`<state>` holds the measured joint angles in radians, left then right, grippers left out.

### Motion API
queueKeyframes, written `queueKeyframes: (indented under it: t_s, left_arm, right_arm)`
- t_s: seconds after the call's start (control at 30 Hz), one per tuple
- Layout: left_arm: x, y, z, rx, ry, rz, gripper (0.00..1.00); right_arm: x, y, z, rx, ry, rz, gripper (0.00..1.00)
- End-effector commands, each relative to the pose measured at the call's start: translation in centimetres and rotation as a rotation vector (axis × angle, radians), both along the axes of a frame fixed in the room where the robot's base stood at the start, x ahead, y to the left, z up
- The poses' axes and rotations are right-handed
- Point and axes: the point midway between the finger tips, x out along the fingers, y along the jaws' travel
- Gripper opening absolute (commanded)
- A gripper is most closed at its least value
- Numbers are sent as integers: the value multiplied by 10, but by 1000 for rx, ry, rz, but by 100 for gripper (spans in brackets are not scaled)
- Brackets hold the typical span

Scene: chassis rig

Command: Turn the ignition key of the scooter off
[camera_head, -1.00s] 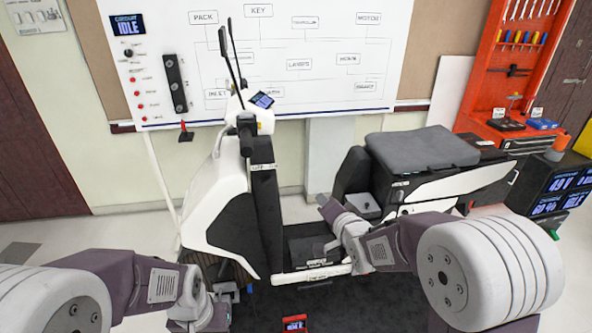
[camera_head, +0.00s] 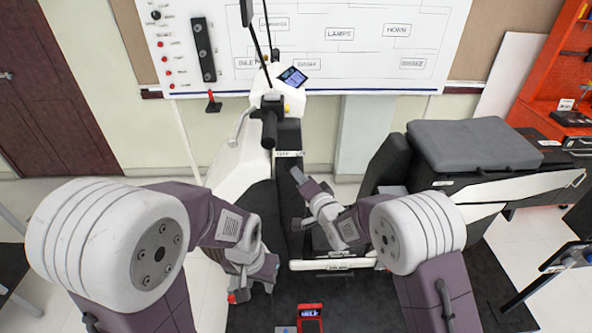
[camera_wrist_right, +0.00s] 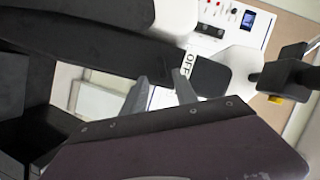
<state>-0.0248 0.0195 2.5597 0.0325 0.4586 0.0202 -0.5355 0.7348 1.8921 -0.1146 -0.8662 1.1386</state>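The scooter (camera_head: 232,170) stands in the middle with a white front, dark inner panel, handlebar and grey seat. A white label strip (camera_head: 289,154) crosses the panel below the handlebar; in the right wrist view the label (camera_wrist_right: 187,64) reads OFF. I cannot make out the ignition key; it may be hidden or too small. My right gripper (camera_head: 298,178) is just below the label in the head view. Its fingers (camera_wrist_right: 162,88) are apart with nothing seen between them, pointing toward the label. My left gripper (camera_head: 245,285) hangs low left of the footboard, its fingers unclear.
A whiteboard (camera_head: 350,62) with labelled boxes is on the wall behind. A small dash screen (camera_head: 292,76) sits at the handlebar. A red-framed device (camera_head: 310,318) lies on the dark mat in front. A red tool rack (camera_head: 550,85) stands at the right.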

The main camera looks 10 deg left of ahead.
Motion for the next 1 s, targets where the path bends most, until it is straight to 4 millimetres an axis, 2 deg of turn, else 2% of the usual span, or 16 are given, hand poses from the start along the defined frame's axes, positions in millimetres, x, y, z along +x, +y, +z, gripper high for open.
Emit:
queueKeyframes:
  t_s: [0.1,0.23,0.6,0.73,1.0]
  left_arm:
    - [0,0,7,0,0,0,36]
    - [0,0,9,0,0,0,36]
    - [0,0,9,0,0,0,36]
    - [0,0,9,0,0,0,36]
    - [0,0,9,0,0,0,36]
  right_arm:
    - [18,14,-3,0,0,1,35]
    - [31,23,-7,0,-1,2,35]
    - [37,27,-9,-1,-1,0,35]
    - [37,27,-9,-1,-1,0,0]
    - [37,27,-8,-8,-3,0,0]
